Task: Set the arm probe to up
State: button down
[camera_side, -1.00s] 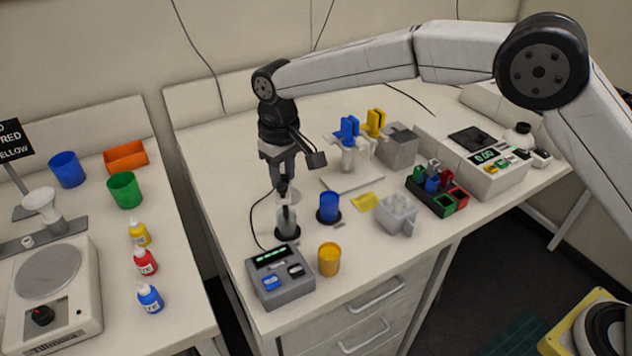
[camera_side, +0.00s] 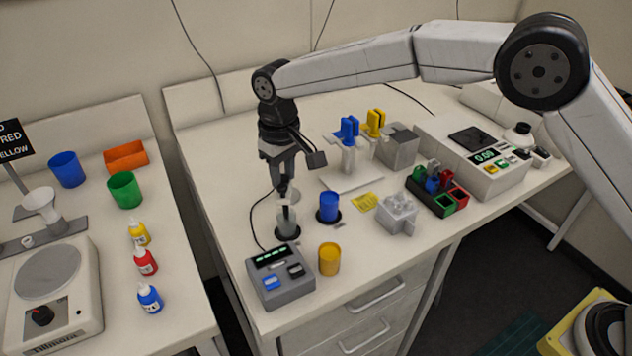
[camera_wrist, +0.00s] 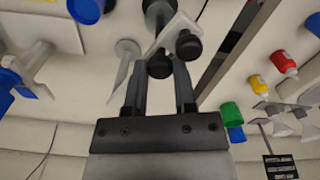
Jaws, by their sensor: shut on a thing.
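The exact grip point is partly hidden by the fingers. The grey meter box (camera_side: 281,276) with a lit display stands in front, and a black cable runs beside the probe.
A blue cup (camera_side: 328,207) stands close on the right and a yellow cup (camera_side: 329,259) in front. A grey block (camera_side: 397,213) and a colored tube rack (camera_side: 437,190) stand further right. Blue and yellow clamps (camera_side: 349,131) stand behind. Bench to the left of the probe is clear.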

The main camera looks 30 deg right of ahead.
jog(key=shift+r, duration=0.1)
dwell(0.3)
notch_tip(320, 180, up, 5)
jog(key=shift+f, duration=0.1)
jog(key=shift+c, duration=2)
grip_release()
notch_tip(320, 180, up, 8)
jog(key=shift+f, duration=0.15)
